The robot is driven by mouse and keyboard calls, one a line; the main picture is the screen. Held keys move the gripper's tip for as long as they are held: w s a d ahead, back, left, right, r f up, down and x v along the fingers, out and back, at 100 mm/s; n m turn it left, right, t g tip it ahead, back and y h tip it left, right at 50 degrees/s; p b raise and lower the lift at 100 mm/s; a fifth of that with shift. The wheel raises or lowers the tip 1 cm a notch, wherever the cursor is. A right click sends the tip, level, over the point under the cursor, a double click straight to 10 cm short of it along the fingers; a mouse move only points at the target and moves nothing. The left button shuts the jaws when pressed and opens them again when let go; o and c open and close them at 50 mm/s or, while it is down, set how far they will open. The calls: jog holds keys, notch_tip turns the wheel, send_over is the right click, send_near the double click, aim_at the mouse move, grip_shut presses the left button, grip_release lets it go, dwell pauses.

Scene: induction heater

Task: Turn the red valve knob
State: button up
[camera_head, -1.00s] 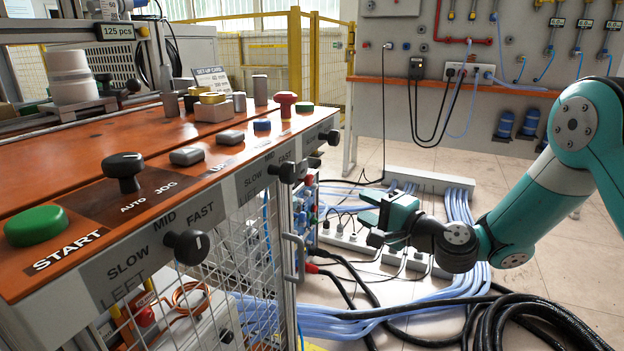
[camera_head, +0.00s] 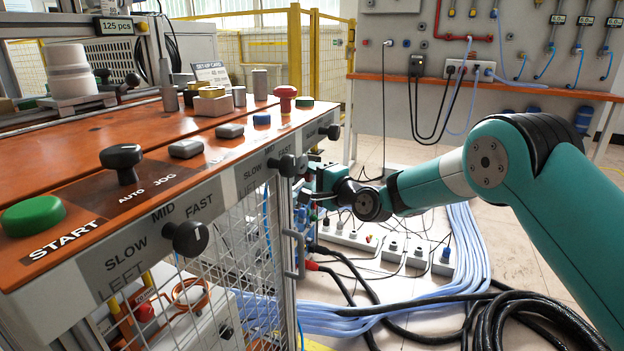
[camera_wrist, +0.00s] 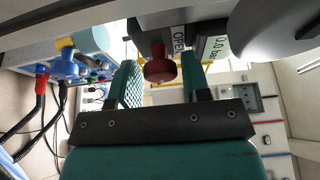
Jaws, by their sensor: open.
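The red valve knob (camera_wrist: 160,69) shows in the wrist view, below a dark fitting beside an "OPEN" label. My gripper (camera_wrist: 162,82) is open, with one green finger on each side of the knob in that view. I see gaps between the knob and both fingers, and I cannot tell how deep the knob sits between them. In the head view my gripper (camera_head: 312,188) is at the right end of the console, below its top. I cannot make out the valve knob in the head view.
The orange-topped console (camera_head: 70,150) fills the left, with black selector knobs, a green START button (camera_head: 33,216) and a red mushroom button (camera_head: 285,98) on top. A metal handle (camera_head: 294,252) sits below my gripper. Cables and power strips (camera_head: 350,237) cover the floor.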

jog(key=c, duration=0.6)
jog(key=shift+c, duration=0.2)
jog(key=shift+f+b, duration=0.15)
jog(key=shift+b, duration=0.3)
jog(key=n+b, duration=0.2)
jog(key=n+y+b, duration=0.1)
jog(key=b, duration=0.2)
jog(key=shift+f+n+t, duration=0.35)
jog(key=shift+n+t, duration=0.05)
jog(key=shift+w+r+n+g+y+b, duration=0.1)
jog(key=shift+n+g+y+b, duration=0.85)
jog(key=shift+n+b, duration=1.85)
jog(key=shift+w+r+n+g+y+b, duration=0.1)
jog(key=shift+n+g+y+b, duration=0.85)
jog(key=shift+n+b, duration=1.85)
jog(key=shift+r+n+g+y+b, duration=0.1)
jog(key=shift+n+g+y+b, duration=0.4)
jog(key=shift+n+y+b, duration=2.15)
jog(key=shift+n+h+p, duration=0.6)
jog(key=shift+n+h, duration=0.65)
